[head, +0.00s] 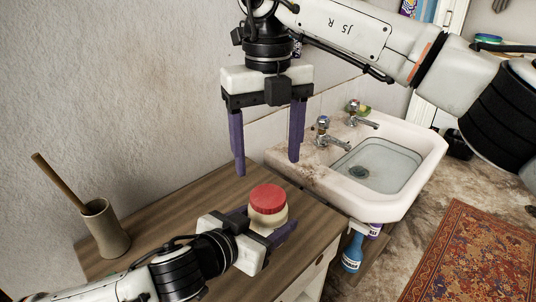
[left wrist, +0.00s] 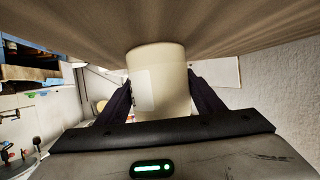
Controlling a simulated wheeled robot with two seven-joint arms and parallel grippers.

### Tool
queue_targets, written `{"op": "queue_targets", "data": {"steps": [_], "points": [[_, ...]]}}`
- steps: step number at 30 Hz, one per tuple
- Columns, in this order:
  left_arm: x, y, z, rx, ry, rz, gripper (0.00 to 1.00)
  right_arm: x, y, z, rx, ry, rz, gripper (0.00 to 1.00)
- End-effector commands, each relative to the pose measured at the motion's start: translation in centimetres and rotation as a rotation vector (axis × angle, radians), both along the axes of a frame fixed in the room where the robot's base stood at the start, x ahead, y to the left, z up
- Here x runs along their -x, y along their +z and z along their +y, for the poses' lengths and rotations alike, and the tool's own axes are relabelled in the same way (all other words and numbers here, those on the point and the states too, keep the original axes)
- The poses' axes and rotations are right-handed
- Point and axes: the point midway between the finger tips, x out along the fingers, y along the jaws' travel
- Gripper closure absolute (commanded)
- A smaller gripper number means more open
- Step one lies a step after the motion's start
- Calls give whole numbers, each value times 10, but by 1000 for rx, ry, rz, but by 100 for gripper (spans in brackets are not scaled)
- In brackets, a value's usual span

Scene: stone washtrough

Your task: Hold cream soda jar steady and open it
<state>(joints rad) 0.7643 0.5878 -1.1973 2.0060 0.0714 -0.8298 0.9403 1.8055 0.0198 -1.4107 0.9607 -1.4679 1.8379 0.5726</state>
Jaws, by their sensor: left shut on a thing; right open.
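The cream soda jar (head: 267,216) is a squat cream-coloured jar with a red lid (head: 268,198), standing on the wooden counter in the head view. The lid sits on the jar. My left gripper (head: 267,228) is shut on the jar's body from the front left. In the left wrist view the jar (left wrist: 160,82) stands between the two purple fingers, with a pale label on its side; the lid is not distinguishable there. My right gripper (head: 267,168) is open and empty, fingers pointing down, above and behind the jar, apart from the lid.
A beige holder (head: 104,229) with a wooden-handled stick stands at the counter's left. The counter (head: 178,222) is clear between holder and jar. A white sink (head: 405,203) with two taps adjoins on the right. Blue bottles (head: 353,252) stand below. A patterned rug (head: 470,262) lies on the floor.

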Motion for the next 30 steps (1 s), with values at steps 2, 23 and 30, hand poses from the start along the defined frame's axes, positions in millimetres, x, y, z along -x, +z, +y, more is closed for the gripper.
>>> {"op": "queue_targets", "data": {"steps": [2, 23, 30], "points": [[0, -1, 0, 0, 0, 2, 100, 0, 0, 0, 0, -173, 0, 32], [0, -1, 0, 0, 0, 2, 100, 0, 0, 0, 2, -1685, 1, 32], [0, -1, 0, -1, 0, 3, 100, 0, 0, 0, 1, -1936, 1, 32]]}}
